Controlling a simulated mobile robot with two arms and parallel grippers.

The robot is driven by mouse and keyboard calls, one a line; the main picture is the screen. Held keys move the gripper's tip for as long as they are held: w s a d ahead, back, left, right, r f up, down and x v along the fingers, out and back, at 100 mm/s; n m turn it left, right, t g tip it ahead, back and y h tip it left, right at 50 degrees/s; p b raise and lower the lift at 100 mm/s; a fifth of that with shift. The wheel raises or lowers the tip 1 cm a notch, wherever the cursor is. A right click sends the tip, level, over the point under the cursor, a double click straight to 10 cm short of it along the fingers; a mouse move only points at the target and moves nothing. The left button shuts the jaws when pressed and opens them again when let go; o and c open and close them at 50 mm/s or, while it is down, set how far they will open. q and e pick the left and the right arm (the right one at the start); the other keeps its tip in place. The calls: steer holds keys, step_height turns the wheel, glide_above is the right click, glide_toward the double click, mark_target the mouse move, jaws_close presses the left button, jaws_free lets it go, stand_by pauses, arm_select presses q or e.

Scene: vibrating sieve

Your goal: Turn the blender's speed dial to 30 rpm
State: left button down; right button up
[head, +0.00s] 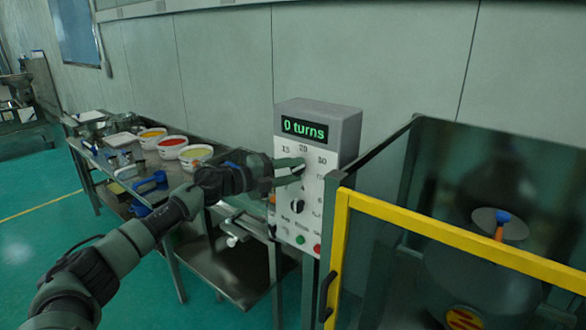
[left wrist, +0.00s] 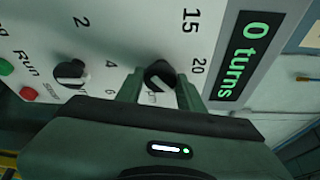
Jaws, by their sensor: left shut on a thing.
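The control box (head: 347,132) is white with a green "0 turns" display (head: 304,129). Its upper dial is a black knob (left wrist: 158,74) with 15, 20 and 30 printed around it; in the head view the gripper mostly covers the knob. My left gripper (head: 294,168) reaches it from the left. In the left wrist view the gripper (left wrist: 159,90) has one finger on each side of the knob, shut on it. The white pointer mark on the knob is partly hidden, so its exact setting is unclear. My right gripper is not in view.
A lower dial (head: 297,206) with smaller numbers sits below, above a green button (head: 300,240) and a red button (head: 317,249). A yellow-framed guard (head: 440,240) stands close on the right. A metal table (head: 110,180) with several bowls is on the left.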

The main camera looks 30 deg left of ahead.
arm_select(q)
steer(key=shift+f, duration=0.1)
stand_by(0.3)
steer(key=c, duration=0.9)
jaws_free()
steer(key=b+v, duration=0.4)
steer(key=v, duration=0.3)
steer(key=shift+s+a+b, duration=0.1)
steer(key=shift+s+b, duration=0.25)
steer(key=shift+b, duration=0.05)
